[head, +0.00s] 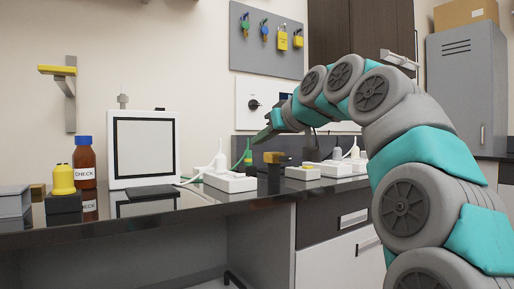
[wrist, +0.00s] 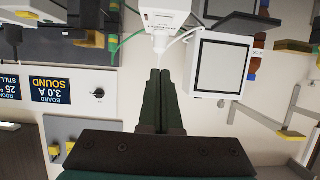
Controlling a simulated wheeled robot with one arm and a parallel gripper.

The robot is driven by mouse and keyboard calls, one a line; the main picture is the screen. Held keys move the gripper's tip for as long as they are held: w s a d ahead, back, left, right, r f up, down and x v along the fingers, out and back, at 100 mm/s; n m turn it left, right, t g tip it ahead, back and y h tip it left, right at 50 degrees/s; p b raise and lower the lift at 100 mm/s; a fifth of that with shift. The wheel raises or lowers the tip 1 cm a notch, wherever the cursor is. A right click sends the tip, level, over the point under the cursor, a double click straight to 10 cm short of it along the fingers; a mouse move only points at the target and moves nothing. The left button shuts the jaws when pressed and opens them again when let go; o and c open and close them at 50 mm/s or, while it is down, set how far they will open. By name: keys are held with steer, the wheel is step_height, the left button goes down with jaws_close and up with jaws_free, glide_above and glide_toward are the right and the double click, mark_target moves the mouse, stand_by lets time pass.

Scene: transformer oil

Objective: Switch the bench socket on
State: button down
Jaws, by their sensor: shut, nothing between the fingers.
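A white socket box (head: 230,181) lies on the dark bench at mid-left in the head view, with a white plug (head: 220,163) standing on it and a cable running left. In the wrist view, which looks upside down, a white box (wrist: 165,16) with a white plug (wrist: 160,43) shows at the top centre, just beyond my fingertips. My gripper (head: 258,139) is shut and empty. It is above the bench, over and a little right of the socket box. Its closed fingers fill the centre of the wrist view (wrist: 160,74). I cannot make out the switch's position.
Right of the box stand a yellow-topped dark block (head: 273,158) and more white boxes (head: 303,172). A white framed panel (head: 143,148), a brown bottle (head: 84,163) and a yellow bottle (head: 63,180) stand left. A wall panel with a black knob (head: 254,104) is behind.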

glide_above(240, 175)
steer(key=f, duration=0.3)
steer(key=shift+s+d+f, duration=0.1)
steer(key=shift+s+d, duration=0.3)
steer(key=shift+s+d+f+b, duration=0.15)
steer(key=shift+f+b, duration=0.35)
steer(key=shift+f, duration=1.5)
steer(key=f+b, duration=0.1)
steer(key=b, duration=0.1)
steer(key=f+t+b, duration=0.1)
steer(key=b, duration=0.1)
steer(key=shift+s+y, duration=0.25)
steer(key=shift+y, duration=0.05)
steer(key=shift+d+r+p, duration=0.1)
steer(key=shift+r+p, duration=0.75)
steer(key=shift+r, duration=0.1)
steer(key=r+p+v, duration=0.1)
steer(key=v, duration=1)
steer(key=shift+r+p, duration=0.15)
steer(key=shift+p, duration=0.2)
steer(key=shift+w, duration=0.15)
